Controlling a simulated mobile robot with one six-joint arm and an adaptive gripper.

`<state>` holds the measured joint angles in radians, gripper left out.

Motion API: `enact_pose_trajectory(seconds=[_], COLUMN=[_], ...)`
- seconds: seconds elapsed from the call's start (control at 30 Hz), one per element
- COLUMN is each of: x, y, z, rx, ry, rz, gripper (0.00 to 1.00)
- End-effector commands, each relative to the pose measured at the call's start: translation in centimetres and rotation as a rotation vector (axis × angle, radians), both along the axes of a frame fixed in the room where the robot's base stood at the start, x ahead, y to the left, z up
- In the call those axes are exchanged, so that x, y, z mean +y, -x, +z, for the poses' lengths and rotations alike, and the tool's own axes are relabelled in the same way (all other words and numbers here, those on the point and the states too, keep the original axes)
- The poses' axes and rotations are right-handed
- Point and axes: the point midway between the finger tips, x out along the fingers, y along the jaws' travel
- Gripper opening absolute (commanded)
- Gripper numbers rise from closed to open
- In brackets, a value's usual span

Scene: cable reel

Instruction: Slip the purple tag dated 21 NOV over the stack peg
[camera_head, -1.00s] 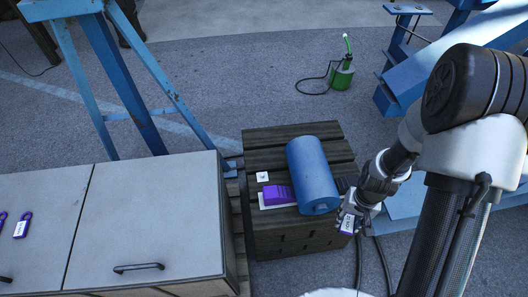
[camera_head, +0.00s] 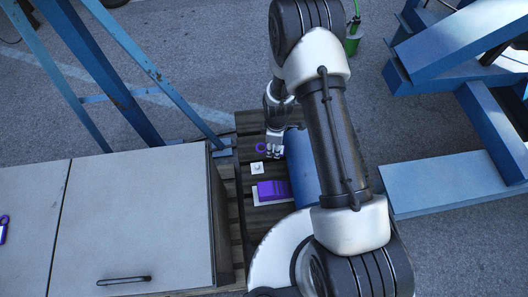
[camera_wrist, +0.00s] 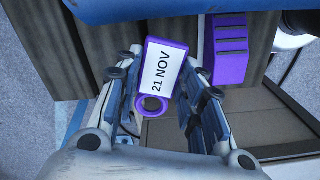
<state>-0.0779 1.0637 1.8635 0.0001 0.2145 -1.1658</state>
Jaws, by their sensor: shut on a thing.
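The purple tag with a white label reading 21 NOV (camera_wrist: 163,72) is between the fingers of my gripper (camera_wrist: 160,90) in the wrist view, its ring end toward the camera. In the head view, the tag's purple ring (camera_head: 261,147) shows just left of my gripper (camera_head: 274,150), above the dark wooden crate (camera_head: 249,125). A small white square plate with a short peg-like post, seemingly the stack peg (camera_head: 257,168), stands on the crate, slightly below the ring in the picture. The ring appears apart from it; the height gap cannot be told.
A purple ribbed block (camera_head: 272,190) sits on a white base on the crate; it also shows in the wrist view (camera_wrist: 230,52). A blue roll (camera_head: 298,160) lies beside it, partly behind my arm. A grey cabinet (camera_head: 140,215) stands left, with another purple tag (camera_head: 3,230) at the edge.

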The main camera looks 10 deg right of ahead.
Motion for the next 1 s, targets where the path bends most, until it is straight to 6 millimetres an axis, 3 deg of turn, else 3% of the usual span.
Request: enact_pose_trajectory(seconds=[0.3,0.5,0.7,1.0], x=[2.1,2.9,3.2,3.2], y=[-2.2,-2.8,-3.0,-3.0], z=[-6.4,-8.8,-9.7,-10.9], rx=[0.002,0.0,0.0,0.0], ry=[-0.001,0.0,0.0,0.0], rz=[0.649,0.925,1.027,1.03], gripper=[0.12,0.12,0.12,0.12])
